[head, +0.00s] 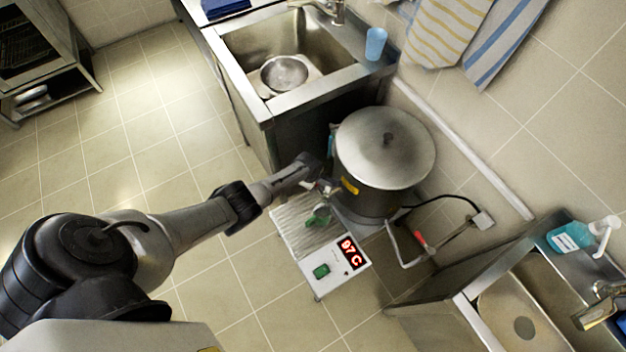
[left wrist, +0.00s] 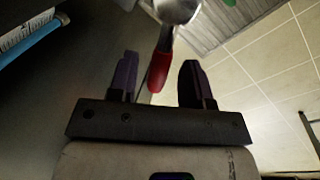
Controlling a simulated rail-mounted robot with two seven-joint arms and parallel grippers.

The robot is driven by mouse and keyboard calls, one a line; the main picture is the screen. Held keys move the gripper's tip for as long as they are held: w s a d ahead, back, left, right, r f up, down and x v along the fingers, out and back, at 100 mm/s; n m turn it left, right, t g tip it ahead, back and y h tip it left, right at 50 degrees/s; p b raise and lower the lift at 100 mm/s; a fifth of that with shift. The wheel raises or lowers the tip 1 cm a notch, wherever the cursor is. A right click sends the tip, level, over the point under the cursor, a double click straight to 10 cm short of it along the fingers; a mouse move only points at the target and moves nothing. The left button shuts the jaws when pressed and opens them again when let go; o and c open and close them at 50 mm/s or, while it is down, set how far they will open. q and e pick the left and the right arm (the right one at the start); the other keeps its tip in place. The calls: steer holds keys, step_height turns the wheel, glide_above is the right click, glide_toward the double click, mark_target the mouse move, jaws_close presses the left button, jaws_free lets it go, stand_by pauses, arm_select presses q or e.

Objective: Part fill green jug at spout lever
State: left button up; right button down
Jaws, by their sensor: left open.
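The large lidded steel stockpot (head: 372,185) stands on a low stand. The green jug (head: 320,216) is on the slatted grate (head: 296,222) in front of the pot, below the spout. A sliver of green shows at the top edge of the left wrist view. My left gripper (head: 318,174) is at the pot's front left side, by the spout. In the left wrist view, the red spout lever (left wrist: 160,72) lies between the open fingers of my left gripper (left wrist: 158,80), with gaps on both sides. The metal spout (left wrist: 177,10) is just beyond it. My right gripper is not in view.
A control box (head: 335,271) with a red 97 C display and green switch adjoins the grate. A pipe with a red handle (head: 420,238) runs right of the pot. A sink counter (head: 315,85) stands behind, another sink (head: 520,305) at lower right. Floor at left is clear.

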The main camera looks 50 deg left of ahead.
arm_select(q)
steer(key=shift+s+r+p, duration=0.1)
steer(key=shift+r+p, duration=0.4)
steer(key=shift+r, duration=0.15)
step_height(320, 180, up, 12)
steer(key=s+p, duration=0.2)
steer(key=p, duration=0.5)
steer(key=shift+s+d+r, duration=0.15)
steer(key=shift+s+d, duration=0.05)
steer(key=shift+d, duration=0.15)
steer(key=shift+c, duration=0.2)
